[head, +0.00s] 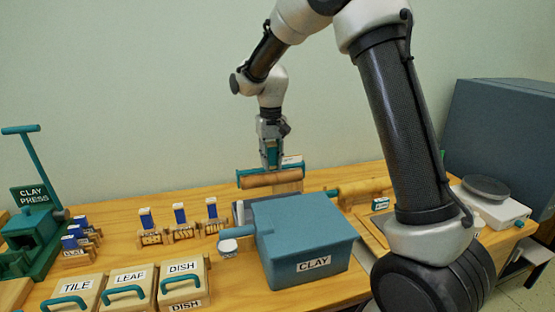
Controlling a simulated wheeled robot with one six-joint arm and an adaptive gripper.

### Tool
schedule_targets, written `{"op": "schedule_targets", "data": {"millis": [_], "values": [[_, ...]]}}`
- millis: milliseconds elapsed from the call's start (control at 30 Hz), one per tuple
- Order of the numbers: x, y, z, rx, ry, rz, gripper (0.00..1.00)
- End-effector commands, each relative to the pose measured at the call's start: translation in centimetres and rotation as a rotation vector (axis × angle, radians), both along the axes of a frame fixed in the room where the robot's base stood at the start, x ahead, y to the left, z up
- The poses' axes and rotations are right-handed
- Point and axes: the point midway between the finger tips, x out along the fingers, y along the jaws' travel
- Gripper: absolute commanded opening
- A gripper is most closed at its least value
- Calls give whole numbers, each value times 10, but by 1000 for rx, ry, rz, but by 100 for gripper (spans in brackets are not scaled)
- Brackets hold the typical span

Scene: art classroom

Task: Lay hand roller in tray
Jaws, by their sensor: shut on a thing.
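The hand roller (268,180) has a wooden cylinder in a teal frame. My gripper (270,165) points down and is shut on the teal top of the roller. The roller lies level across the picture, behind and above the blue clay box. A pale wooden piece (288,188) with a white label above it shows just behind the roller; I cannot tell whether it is part of the tray.
The blue box marked CLAY (303,235) stands in front. A rolling pin (362,187) lies to the right. Stamps (181,222), lidded wooden boxes (128,288) and a clay press (32,230) stand left. A scale (492,205) and a large blue-grey cabinet (505,135) are at right.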

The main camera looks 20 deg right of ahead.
Motion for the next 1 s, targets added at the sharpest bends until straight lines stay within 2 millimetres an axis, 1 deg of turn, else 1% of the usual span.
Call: {"op": "schedule_targets", "data": {"millis": [267,800,1000], "values": [[0,0,-25,-1,1,0,0],[-1,0,-85,-1,3,1,0],[0,0,-104,-1,2,1,0]]}}
